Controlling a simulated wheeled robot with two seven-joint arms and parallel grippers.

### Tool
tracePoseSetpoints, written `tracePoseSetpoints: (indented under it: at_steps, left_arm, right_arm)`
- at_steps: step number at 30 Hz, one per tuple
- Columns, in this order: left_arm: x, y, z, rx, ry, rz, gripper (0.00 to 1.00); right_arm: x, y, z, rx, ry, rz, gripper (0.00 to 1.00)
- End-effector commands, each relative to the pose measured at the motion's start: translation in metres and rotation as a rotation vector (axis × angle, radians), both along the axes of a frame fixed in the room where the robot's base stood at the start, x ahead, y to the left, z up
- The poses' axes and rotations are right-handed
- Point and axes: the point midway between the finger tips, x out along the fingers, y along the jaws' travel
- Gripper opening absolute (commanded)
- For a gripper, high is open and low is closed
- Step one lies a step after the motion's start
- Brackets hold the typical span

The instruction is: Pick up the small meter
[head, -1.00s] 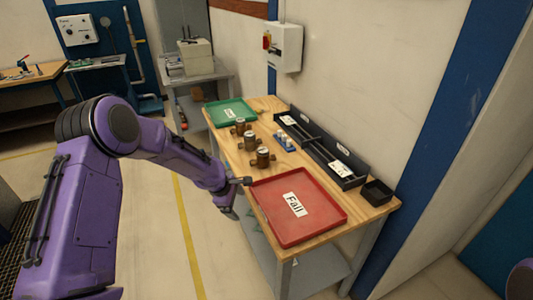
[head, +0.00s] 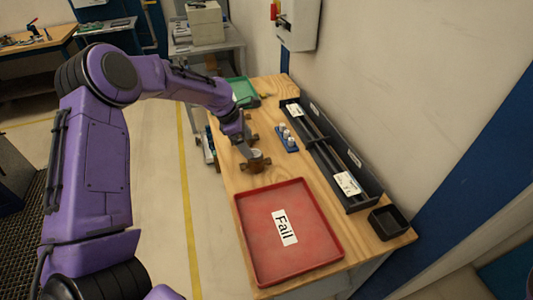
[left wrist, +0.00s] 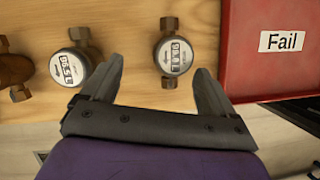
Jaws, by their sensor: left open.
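Several brass meters with round, light dials stand in a row on the wooden bench. The meter nearest the red tray (head: 257,161) also shows in the left wrist view (left wrist: 174,55), where its dial looks a little smaller than that of the middle meter (left wrist: 71,66). Another meter (left wrist: 12,72) is cut off at the left edge. My left gripper (head: 240,142) is over the row; in the left wrist view (left wrist: 160,82) its jaws are open and empty, with the meter nearest the tray beyond and between the fingertips. In the head view my arm hides part of the row. My right gripper is out of view.
The red Fail tray (head: 254,253) lies at the near end of the bench (head: 234,181). A green tray (head: 239,84) is at the far end. A small blue holder (head: 289,148), a long black rack (head: 352,206) and a small black box (head: 392,223) stand along the wall side.

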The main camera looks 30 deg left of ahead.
Motion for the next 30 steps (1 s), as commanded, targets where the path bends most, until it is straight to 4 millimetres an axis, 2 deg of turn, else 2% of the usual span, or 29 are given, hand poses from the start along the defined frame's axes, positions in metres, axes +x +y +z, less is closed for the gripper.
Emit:
tracePoseSetpoints:
  at_steps: [7, 11, 16, 20, 25, 30]
  left_arm:
    - [0.000, -0.013, -0.035, -0.003, -0.005, 0.000, 0.88]
    - [0.011, -0.021, -0.051, -0.002, 0.004, 0.000, 0.88]
    - [0.023, -0.033, -0.082, -0.001, 0.009, 0.000, 0.88]
    - [0.026, -0.036, -0.092, -0.001, 0.006, 0.001, 0.88]
    - [0.026, -0.036, -0.093, -0.001, 0.008, 0.000, 0.88]
    - [0.026, -0.036, -0.092, 0.000, 0.007, 0.000, 0.33]
  right_arm:
    - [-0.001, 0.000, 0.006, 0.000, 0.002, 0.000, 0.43]
    - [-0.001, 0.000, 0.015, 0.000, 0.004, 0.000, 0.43]
    - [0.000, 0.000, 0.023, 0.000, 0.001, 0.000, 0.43]
    - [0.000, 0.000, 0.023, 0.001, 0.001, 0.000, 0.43]
    - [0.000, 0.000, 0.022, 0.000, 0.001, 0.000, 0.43]
    - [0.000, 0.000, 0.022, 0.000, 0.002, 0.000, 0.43]
